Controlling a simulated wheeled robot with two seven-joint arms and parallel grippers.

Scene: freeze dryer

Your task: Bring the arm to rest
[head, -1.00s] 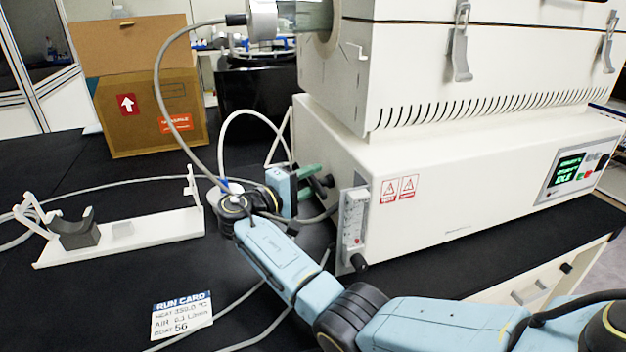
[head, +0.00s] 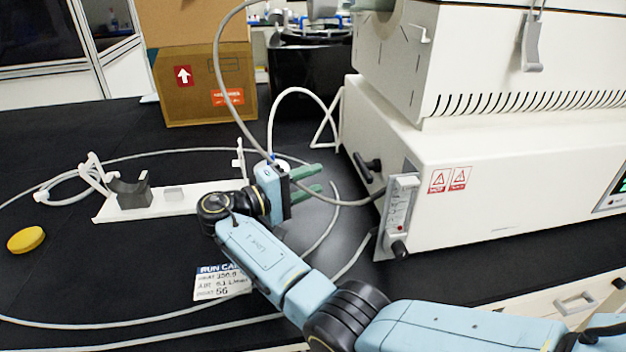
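My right arm (head: 265,250) reaches in from the lower right over the black bench. My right gripper (head: 318,180) is at its end, with two green fingers pointing right toward the side of the white machine (head: 480,185). The fingers are apart with an empty gap between them. They are clear of the black knob (head: 368,165) on the machine's side. My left gripper is not in view.
A flowmeter (head: 400,205) is on the machine's side. A white stand with a dark cradle (head: 132,192) lies left of the gripper. A cardboard box (head: 205,90) stands behind.

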